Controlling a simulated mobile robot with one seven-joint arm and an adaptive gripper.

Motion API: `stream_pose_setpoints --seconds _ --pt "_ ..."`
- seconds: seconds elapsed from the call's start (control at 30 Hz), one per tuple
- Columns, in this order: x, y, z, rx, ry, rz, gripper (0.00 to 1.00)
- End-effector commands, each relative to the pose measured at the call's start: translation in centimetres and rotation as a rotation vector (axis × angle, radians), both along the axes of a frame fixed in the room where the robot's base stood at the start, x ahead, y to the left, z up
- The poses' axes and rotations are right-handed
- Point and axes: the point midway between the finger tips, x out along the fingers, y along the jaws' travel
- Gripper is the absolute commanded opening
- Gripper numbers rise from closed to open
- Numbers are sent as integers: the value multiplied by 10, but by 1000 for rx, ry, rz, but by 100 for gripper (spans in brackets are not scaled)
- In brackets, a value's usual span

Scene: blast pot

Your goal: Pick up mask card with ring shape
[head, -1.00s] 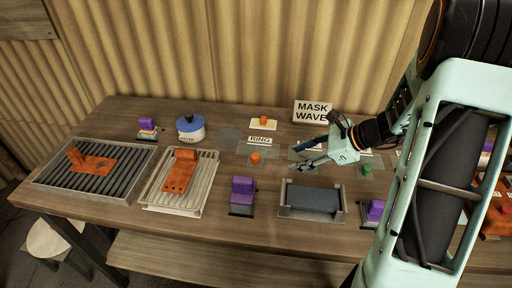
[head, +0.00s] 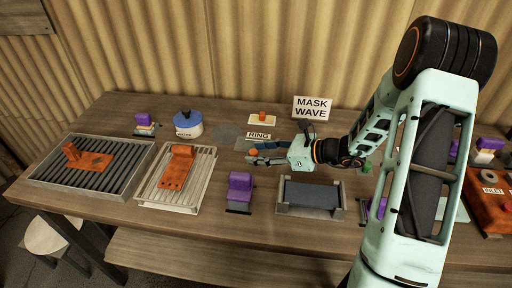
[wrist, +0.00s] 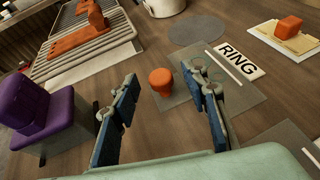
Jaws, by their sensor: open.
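The ring mask card (wrist: 242,98) is a flat grey sheet beside the RING label (wrist: 238,62) in the wrist view. Its orange knob (wrist: 161,82) stands at the card's left end. In the head view the RING label (head: 258,136) shows, while my gripper covers most of the card. My gripper (head: 263,156) is open and low over the table. In the wrist view its two blue-padded fingers (wrist: 160,76) lie on either side of the knob, with gaps on both sides. The knob is not held.
A purple-handled block (wrist: 35,110) stands left of my fingers. A slatted tray (head: 148,192) with an orange piece is further left. A dark block in a grey cradle (head: 312,195) sits in front. Behind are another orange-knobbed card (head: 262,118) and the MASK WAVE sign (head: 312,108).

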Motion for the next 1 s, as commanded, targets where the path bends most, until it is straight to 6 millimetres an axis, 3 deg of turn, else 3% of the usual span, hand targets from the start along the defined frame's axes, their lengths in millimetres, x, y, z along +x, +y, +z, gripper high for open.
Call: stream_pose_setpoints --seconds 0.17,0.43,0.8,1.0 --pt "8 17 -8 0 1 2 41" --pt "10 19 -9 -1 0 -1 41" --pt "10 19 -9 -1 -1 -1 0" --pt "10 19 -8 -1 -1 -1 0"
